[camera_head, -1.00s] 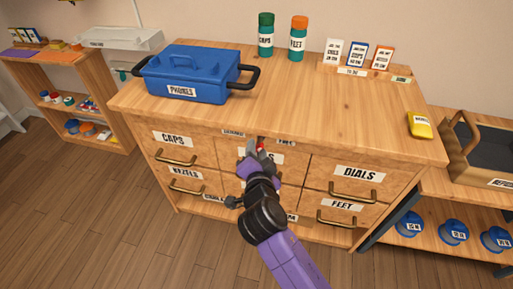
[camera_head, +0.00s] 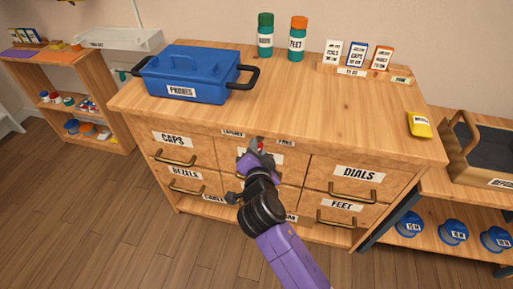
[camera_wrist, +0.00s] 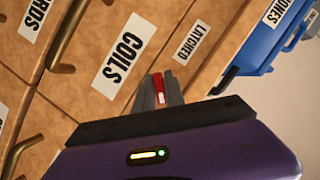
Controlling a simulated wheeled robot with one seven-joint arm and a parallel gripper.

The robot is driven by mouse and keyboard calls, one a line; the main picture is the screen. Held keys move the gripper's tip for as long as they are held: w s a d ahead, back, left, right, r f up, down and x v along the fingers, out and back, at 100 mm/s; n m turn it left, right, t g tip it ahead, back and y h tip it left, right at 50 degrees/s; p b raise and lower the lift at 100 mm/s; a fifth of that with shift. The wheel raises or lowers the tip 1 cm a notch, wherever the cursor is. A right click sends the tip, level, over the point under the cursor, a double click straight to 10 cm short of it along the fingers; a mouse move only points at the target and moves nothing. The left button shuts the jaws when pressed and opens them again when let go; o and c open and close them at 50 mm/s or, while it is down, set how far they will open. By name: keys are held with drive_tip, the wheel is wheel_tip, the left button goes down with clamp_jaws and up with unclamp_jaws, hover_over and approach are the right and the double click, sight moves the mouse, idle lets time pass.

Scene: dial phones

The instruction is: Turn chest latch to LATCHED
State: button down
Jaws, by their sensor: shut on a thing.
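The chest latch, a small red piece (camera_wrist: 158,86), sits between my fingertips at the top middle of the wooden chest's front (camera_head: 300,157). My gripper (camera_head: 256,146) is shut on it; the gripper also shows in the wrist view (camera_wrist: 160,93). The fingers hide much of the latch, so its exact angle is hard to tell. The LATCHED label (camera_wrist: 192,43) is just beyond the fingers in the wrist view; in the head view it is left of the gripper (camera_head: 232,133). The FREE label (camera_head: 286,142) is to the right.
Drawers marked CAPS (camera_head: 172,139), DIALS (camera_head: 359,174) and FEET (camera_head: 342,207) have protruding handles. The COILS label (camera_wrist: 124,49) is close to my gripper. A blue PHONES box (camera_head: 190,75) stands on the chest top, whose middle is clear.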

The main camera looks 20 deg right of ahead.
drive_tip(key=n+g+h+p, duration=0.1)
drive_tip(key=n, duration=0.1)
drive_tip(key=shift+r+n, duration=0.1)
drive_tip(key=shift+n, duration=0.2)
drive_tip(key=n+g+h+p, duration=0.1)
drive_tip(key=n+g+h, duration=0.1)
drive_tip(key=n, duration=0.1)
drive_tip(key=shift+n, duration=0.4)
drive_tip(key=n+g+h, duration=0.1)
drive_tip(key=n+h, duration=0.1)
drive_tip(key=n, duration=0.1)
drive_tip(key=shift+s, duration=0.1)
drive_tip(key=shift+d+n+g+h, duration=0.1)
drive_tip(key=shift+n+g+h, duration=0.3)
drive_tip(key=shift+n+h, duration=0.65)
drive_tip(key=shift+n, duration=0.45)
drive_tip(key=c, duration=1.5)
unclamp_jaws()
